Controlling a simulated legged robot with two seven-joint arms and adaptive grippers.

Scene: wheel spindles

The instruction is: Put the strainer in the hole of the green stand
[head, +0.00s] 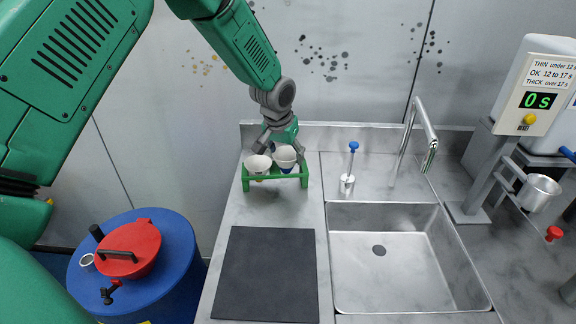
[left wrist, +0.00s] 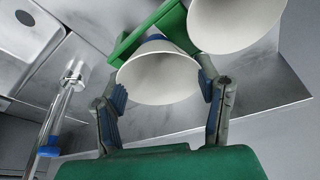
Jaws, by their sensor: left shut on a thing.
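The green stand (head: 248,185) stands at the back left of the counter and also shows in the left wrist view (left wrist: 128,46). Two white cone-shaped strainers are at it. My left gripper (head: 279,146) is shut on the right-hand strainer (head: 285,155). In the left wrist view its fingers (left wrist: 160,84) press on both sides of this strainer (left wrist: 158,80), whose wide mouth is open towards the camera. The other strainer (head: 258,165) sits close beside it, on the left of the stand. Whether the held strainer is inside its hole or just above cannot be told. My right gripper is out of view.
A dark mat (head: 268,275) lies in front of the stand. A sink (head: 400,265) with a tap (head: 424,135) is to the right. A blue-topped rod (head: 352,165) stands near the stand. A timer display (head: 535,100) and a metal cup (head: 540,190) are at the right.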

